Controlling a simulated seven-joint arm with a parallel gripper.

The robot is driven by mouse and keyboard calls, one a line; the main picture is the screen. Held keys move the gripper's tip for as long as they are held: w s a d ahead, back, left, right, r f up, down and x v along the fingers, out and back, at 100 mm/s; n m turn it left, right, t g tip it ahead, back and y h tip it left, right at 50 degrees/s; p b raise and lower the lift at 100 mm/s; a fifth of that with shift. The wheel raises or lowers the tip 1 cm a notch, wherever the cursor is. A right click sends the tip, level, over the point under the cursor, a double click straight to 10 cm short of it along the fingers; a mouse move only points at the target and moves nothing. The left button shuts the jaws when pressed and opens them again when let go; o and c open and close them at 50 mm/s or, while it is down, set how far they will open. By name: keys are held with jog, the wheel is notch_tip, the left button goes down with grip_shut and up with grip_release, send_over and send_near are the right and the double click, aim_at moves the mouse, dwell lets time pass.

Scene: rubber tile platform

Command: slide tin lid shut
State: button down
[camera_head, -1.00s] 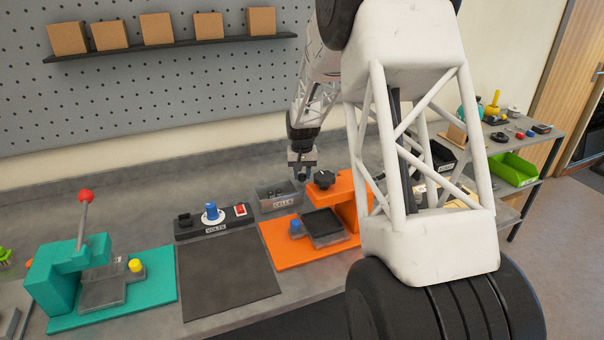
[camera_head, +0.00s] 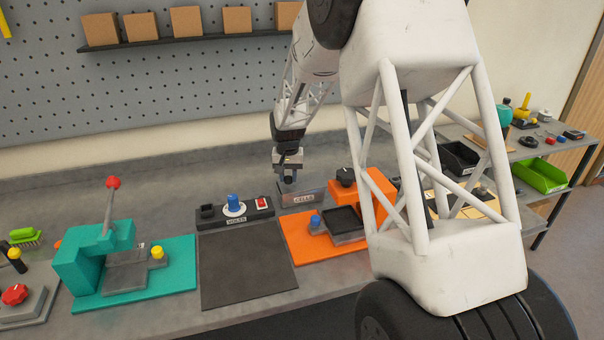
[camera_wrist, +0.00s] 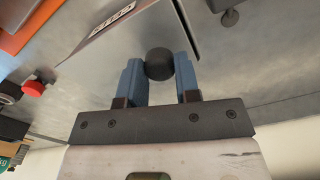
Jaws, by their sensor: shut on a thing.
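The grey tin with the CELLS label (camera_head: 312,198) stands on the bench behind the orange fixture. In the wrist view, its labelled wall (camera_wrist: 115,22) shows at the top. My gripper (camera_head: 288,180) is over the left part of the tin. In the wrist view, its blue fingers (camera_wrist: 160,72) are shut on a round black knob (camera_wrist: 158,62), one on each side. The gripper partly hides the tin's top and lid, so I cannot tell how far the lid covers it.
The orange fixture (camera_head: 300,245) stands just in front of the tin. The VOLTS panel (camera_head: 240,210) is close to its left, with a dark mat (camera_head: 245,270) before it. A teal press (camera_head: 85,250) is farther left. The bench behind the panel is clear.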

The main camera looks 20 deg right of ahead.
jog(key=shift+a, duration=0.7)
jog(key=c, duration=0.8)
grip_release()
jog(key=shift+r, duration=0.15)
jog(key=shift+r, duration=3.8)
